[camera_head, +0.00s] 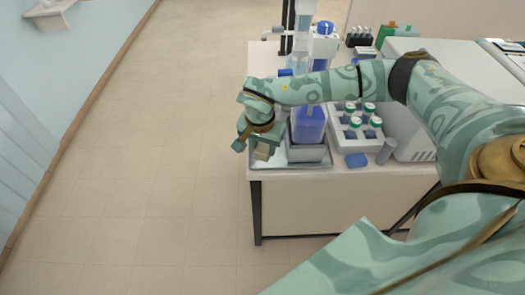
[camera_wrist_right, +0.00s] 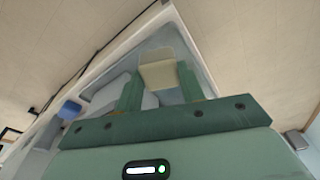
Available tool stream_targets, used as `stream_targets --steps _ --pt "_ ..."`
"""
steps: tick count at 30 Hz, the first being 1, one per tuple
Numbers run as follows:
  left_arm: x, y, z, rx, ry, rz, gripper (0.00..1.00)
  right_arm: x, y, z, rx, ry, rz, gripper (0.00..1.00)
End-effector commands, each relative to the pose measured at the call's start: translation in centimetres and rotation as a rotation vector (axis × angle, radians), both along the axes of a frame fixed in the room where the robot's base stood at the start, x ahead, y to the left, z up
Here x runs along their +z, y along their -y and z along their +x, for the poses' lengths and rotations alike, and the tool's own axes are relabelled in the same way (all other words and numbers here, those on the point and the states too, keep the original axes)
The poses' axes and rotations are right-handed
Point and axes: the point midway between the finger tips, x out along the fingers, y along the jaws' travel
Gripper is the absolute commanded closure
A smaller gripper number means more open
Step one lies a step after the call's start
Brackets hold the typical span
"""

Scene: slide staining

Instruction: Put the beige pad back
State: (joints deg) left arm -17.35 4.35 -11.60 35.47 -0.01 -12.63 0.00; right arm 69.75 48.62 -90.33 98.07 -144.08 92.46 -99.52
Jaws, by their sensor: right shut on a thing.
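My right gripper (camera_head: 252,141) is at the left front corner of the bench, above the metal tray (camera_head: 283,164). It is shut on the beige pad (camera_head: 262,152), which hangs below the fingers in the head view. In the right wrist view the beige pad (camera_wrist_right: 160,71) sits between the two green fingertips (camera_wrist_right: 158,84), with the tray (camera_wrist_right: 206,70) behind it. I cannot tell whether the pad touches the tray. My left gripper is not in view.
A rack (camera_head: 355,132) with several green-capped bottles, a blue pad (camera_head: 356,160) and a grey cylinder (camera_head: 386,151) are farther right. The floor (camera_head: 170,150) left of the bench is clear.

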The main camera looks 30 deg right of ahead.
Motion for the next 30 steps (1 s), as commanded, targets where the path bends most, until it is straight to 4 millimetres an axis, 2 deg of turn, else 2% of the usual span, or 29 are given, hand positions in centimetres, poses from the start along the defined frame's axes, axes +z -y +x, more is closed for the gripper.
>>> stream_targets --steps 5,12,22,23,25,30 --pt "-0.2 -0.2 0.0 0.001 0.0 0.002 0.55 -0.3 0.6 1.1 0.001 -0.001 0.002 0.86" --pt "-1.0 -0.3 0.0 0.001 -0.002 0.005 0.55 -3.6 0.6 1.0 0.003 -0.003 0.002 0.86" --pt "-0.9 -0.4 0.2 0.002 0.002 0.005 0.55 -3.7 0.6 1.0 0.002 -0.001 0.001 0.86" --pt "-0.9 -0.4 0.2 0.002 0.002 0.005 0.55 -3.8 0.6 1.0 0.002 -0.001 0.001 0.58" --pt "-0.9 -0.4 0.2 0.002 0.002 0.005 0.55 -3.7 0.6 1.0 0.002 -0.001 0.001 0.39" --pt "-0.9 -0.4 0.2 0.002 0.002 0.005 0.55 -3.7 0.6 1.0 0.002 0.0 0.001 0.39"
